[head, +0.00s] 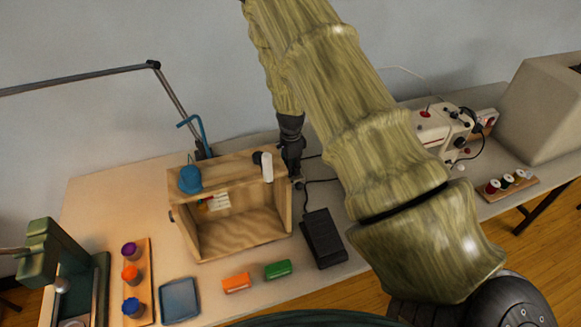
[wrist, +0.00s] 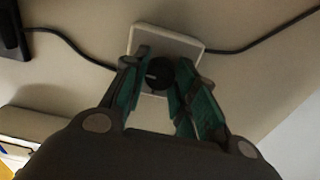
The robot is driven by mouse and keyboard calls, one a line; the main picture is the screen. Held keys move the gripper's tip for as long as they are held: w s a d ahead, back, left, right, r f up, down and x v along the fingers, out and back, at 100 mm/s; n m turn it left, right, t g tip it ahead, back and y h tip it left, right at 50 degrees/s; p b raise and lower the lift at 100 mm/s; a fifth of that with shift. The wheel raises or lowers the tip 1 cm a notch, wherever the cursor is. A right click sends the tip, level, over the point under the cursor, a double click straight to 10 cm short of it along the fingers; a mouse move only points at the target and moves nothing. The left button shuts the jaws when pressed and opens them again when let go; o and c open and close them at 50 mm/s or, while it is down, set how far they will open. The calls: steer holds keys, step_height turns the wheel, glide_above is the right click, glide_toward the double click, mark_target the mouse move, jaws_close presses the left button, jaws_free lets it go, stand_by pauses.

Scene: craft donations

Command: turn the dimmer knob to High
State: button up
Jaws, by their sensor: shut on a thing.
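The dimmer knob (wrist: 159,74) is a small dark round knob with a pale mark on its left side, on a light square plate (wrist: 185,46) in the wrist view. My gripper (wrist: 158,86) reaches over the plate with a teal-lined finger on each side of the knob and is shut on it. In the head view my gripper (head: 291,165) points down just right of the wooden box, and the knob is hidden there. No setting label is readable.
A wooden open-front box (head: 285,215) stands just left of my gripper, with a white cylinder (head: 267,167) and a blue item (head: 190,179) on top. A black pedal (head: 323,238) lies in front. A sewing machine (head: 437,125) stands right. Dark cables run from the plate.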

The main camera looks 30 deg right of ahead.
steer(key=shift+w+d+r, duration=0.1)
steer(key=shift+w, duration=0.05)
steer(key=o, duration=1.1)
steer(key=shift+c, duration=0.2)
step_height(320, 180, up, 12)
